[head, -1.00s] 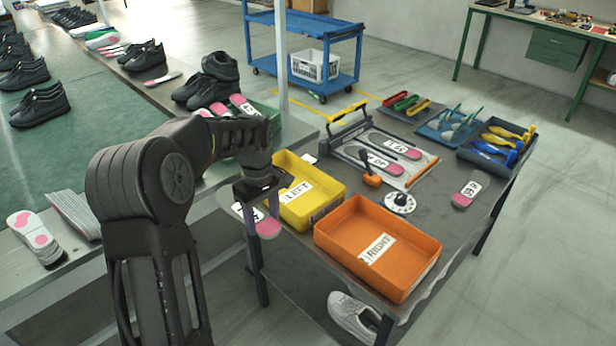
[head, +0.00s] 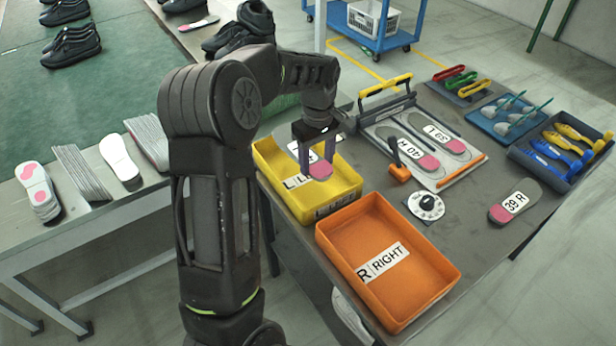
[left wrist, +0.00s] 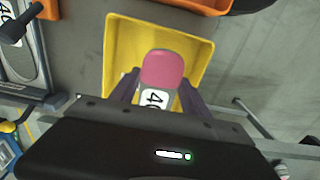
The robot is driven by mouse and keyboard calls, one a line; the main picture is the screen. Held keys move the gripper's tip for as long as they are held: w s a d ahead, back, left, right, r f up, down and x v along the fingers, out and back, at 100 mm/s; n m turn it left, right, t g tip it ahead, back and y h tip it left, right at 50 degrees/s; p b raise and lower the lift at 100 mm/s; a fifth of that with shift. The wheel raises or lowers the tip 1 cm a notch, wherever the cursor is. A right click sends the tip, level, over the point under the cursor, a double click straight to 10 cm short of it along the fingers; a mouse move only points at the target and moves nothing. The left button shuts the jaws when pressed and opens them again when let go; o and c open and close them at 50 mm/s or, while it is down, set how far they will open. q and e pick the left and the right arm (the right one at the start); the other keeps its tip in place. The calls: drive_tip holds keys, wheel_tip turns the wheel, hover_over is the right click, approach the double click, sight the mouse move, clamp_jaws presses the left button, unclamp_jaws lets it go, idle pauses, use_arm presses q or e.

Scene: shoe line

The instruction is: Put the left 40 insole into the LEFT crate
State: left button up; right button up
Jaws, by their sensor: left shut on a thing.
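My left gripper (head: 318,154) is shut on an insole (head: 320,171) with a pink heel and a white label. In the left wrist view the insole (left wrist: 163,70) shows between the fingers, its label partly hidden and starting with "4". The yellow LEFT crate (head: 345,190) lies below it; in the head view the gripper is over the crate. The left wrist view also shows the yellow crate (left wrist: 196,52) behind the insole. I cannot tell whether the insole touches the crate floor. My right gripper is not in view.
The orange RIGHT crate (head: 430,285) stands beside the yellow one. A rack (head: 465,172) holds insoles marked 40 R and 39 L. An insole marked 39 R (head: 514,200) and a round dial (head: 427,205) lie on the grey table. Trays of tools (head: 520,150) sit at the back right.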

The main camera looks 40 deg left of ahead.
use_arm(q)
hover_over(316, 196)
wheel_tip(316, 196, down, 6)
drive_tip(key=shift+f+p, duration=0.1)
drive_tip(key=shift+p, duration=0.2)
drive_tip(key=shift+f, duration=1.85)
drive_tip(key=shift+f, duration=0.15)
drive_tip(key=o, duration=1.4)
drive_tip(key=shift+c, duration=0.2)
wheel_tip(316, 196, up, 12)
drive_tip(key=shift+r, duration=0.15)
